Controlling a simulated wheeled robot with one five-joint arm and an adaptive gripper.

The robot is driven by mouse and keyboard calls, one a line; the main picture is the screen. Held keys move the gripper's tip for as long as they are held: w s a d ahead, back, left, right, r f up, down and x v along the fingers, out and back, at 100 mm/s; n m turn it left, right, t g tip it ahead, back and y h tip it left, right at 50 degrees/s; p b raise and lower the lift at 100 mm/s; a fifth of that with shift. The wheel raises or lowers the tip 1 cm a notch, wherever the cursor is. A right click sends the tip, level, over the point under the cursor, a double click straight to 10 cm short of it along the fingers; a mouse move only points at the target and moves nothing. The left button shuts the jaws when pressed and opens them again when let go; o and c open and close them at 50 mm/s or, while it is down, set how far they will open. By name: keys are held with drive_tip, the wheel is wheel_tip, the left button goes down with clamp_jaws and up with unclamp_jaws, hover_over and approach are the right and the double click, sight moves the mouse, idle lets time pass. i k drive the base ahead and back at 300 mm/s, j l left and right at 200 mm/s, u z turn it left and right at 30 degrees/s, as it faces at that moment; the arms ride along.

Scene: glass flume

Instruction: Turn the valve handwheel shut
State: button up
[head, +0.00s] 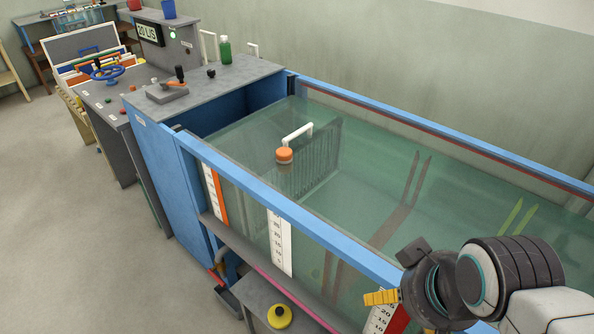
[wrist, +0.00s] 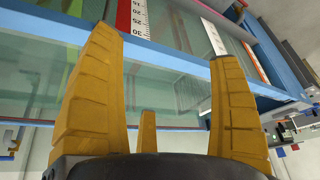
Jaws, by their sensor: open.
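The blue valve handwheel (head: 107,74) stands at the far left of the head view, on a grey cabinet top beyond the flume's end. It is small in the picture, and how far it is turned cannot be told. My gripper (head: 405,297) is at the lower right of the head view, beside the flume's near blue rail, far from the handwheel. The handwheel is not seen in the wrist view.
The water-filled glass flume with its blue rail (head: 330,238) fills the middle and right. A grey shelf (head: 262,300) with a yellow round object (head: 279,315) runs along its near side. A green bottle (head: 225,51) stands on the end box. Floor (head: 70,240) at left is clear.

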sight(121, 69)
drive_tip(key=j, duration=0.75)
drive_tip(key=k+j, duration=0.15)
drive_tip(key=j, duration=0.6)
drive_tip(key=i+j, duration=0.15)
drive_tip(key=j, duration=0.25)
drive_tip(key=i+j, duration=0.15)
drive_tip(key=j, duration=0.2)
drive_tip(key=i+j+z, duration=0.1)
drive_tip(key=j, duration=0.3)
drive_tip(key=i+j, duration=0.25)
drive_tip(key=j, duration=0.15)
drive_tip(key=i+j, duration=0.15)
drive_tip(key=j, duration=0.25)
drive_tip(key=i+j+z, duration=0.1)
drive_tip(key=j, duration=0.3)
drive_tip(key=i+j, duration=0.15)
drive_tip(key=j, duration=1)
drive_tip(key=i+j+z, duration=0.1)
drive_tip(key=j, duration=1.05)
drive_tip(key=i+j, duration=0.2)
drive_tip(key=j, duration=1)
drive_tip(key=i+j+z, duration=0.15)
drive_tip(key=j, duration=1)
drive_tip(key=i+u, duration=0.5)
drive_tip(key=i+l+u, duration=0.25)
drive_tip(key=i+u, duration=0.25)
drive_tip(key=i+l+u, duration=1.2)
drive_tip(key=l+u, duration=0.25)
drive_tip(key=l, duration=0.35)
